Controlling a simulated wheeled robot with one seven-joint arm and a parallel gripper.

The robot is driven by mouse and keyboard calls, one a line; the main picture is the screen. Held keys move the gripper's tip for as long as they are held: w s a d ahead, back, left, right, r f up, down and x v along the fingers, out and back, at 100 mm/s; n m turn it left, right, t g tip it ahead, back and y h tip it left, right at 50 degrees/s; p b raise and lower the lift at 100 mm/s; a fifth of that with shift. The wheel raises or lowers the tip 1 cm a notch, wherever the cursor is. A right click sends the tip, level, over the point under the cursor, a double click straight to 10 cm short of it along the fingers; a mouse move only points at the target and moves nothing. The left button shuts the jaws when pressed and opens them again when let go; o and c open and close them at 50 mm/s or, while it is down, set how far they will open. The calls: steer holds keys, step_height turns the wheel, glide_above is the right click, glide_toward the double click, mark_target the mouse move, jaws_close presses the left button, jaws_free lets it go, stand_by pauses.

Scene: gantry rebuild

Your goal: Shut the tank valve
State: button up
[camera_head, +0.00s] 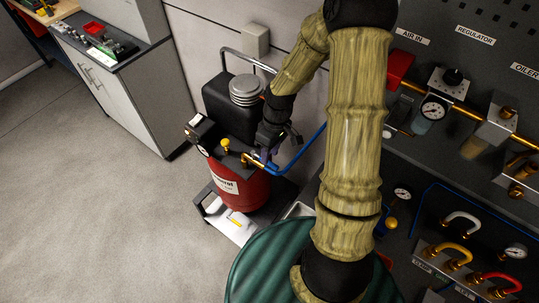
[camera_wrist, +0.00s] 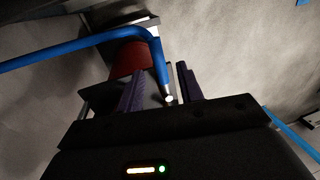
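The red air tank (camera_head: 240,183) stands on the floor beside the wall, with a yellow knob (camera_head: 225,145) and brass fittings (camera_head: 246,159) on top. A blue hose (camera_head: 301,154) runs from the fittings up to the right. My gripper (camera_head: 266,153) is at the right side of the tank top, by the fittings. In the wrist view its two purple fingers (camera_wrist: 160,88) are apart. A bent blue tube or handle (camera_wrist: 160,62) reaches between them, with visible gaps on both sides. I cannot tell which fitting is the tank valve handle. The tank's red body also shows there (camera_wrist: 127,58).
A black compressor part with a silver ribbed cap (camera_head: 246,90) stands behind the tank. A green drum (camera_head: 262,262) is in front, below my arm. A panel with gauges (camera_head: 433,108) and pipes is at the right. A grey cabinet (camera_head: 118,88) stands at the left; the floor there is clear.

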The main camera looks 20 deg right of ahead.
steer(key=shift+s+a+f, duration=0.1)
steer(key=shift+a+f, duration=0.1)
steer(key=shift+f, duration=0.95)
jaws_close()
